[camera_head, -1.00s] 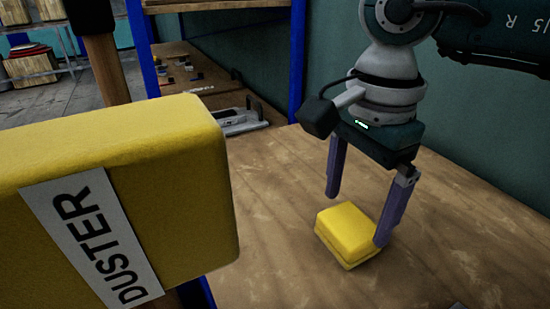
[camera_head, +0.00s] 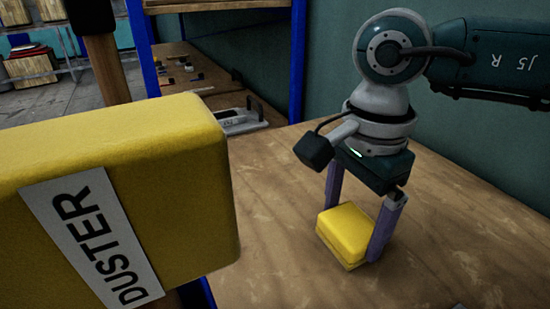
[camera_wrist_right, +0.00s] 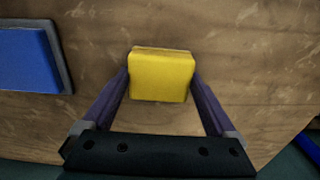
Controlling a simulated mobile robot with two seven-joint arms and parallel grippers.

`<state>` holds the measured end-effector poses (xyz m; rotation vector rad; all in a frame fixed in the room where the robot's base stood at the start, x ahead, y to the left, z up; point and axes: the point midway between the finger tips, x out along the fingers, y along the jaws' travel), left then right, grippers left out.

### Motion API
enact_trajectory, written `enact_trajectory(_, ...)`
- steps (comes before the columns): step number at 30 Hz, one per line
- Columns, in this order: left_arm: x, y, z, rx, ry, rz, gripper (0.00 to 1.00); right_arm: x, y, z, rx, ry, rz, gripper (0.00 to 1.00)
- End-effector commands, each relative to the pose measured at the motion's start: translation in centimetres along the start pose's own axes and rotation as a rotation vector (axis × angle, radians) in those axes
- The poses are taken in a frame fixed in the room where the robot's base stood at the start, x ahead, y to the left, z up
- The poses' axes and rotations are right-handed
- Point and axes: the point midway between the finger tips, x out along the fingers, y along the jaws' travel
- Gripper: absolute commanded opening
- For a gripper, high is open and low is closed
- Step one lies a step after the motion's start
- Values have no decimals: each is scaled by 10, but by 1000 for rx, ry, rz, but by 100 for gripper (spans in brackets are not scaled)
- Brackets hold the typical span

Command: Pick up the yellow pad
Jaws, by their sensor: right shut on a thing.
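The yellow pad (camera_head: 344,231) is a small block with rounded edges on the wooden table, low in the middle right of the head view. My right gripper (camera_head: 353,228) comes down over it with purple fingers, one on each side of the pad. In the right wrist view the pad (camera_wrist_right: 161,77) sits between the fingertips of the right gripper (camera_wrist_right: 161,80), which are shut on its two sides. I cannot clearly tell whether the pad is clear of the table. My left gripper is not in view.
A large yellow block labelled DUSTER (camera_head: 110,200) fills the left of the head view, close to the camera. A blue pad (camera_wrist_right: 30,58) lies to the left in the wrist view. A blue shelf post (camera_head: 297,60) and a green wall stand behind the wooden table (camera_head: 440,260).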

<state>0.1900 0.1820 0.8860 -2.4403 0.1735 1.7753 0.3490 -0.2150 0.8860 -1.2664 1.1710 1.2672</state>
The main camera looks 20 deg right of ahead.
Motion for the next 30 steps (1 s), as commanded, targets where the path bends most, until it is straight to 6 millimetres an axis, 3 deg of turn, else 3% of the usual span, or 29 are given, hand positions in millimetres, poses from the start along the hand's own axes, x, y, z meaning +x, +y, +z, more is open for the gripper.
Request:
enact_trajectory(8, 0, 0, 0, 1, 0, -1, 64, -2, 0, 0, 0, 0, -1, 40)
enact_trajectory(14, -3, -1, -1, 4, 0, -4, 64, -22, -1, 0, 0, -1, -3, 40)
enact_trajectory(17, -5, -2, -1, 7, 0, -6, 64, -42, -2, 0, -1, 0, -5, 40)
enact_trajectory(30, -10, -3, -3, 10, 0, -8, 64, -165, -2, 0, 0, 0, -7, 40)
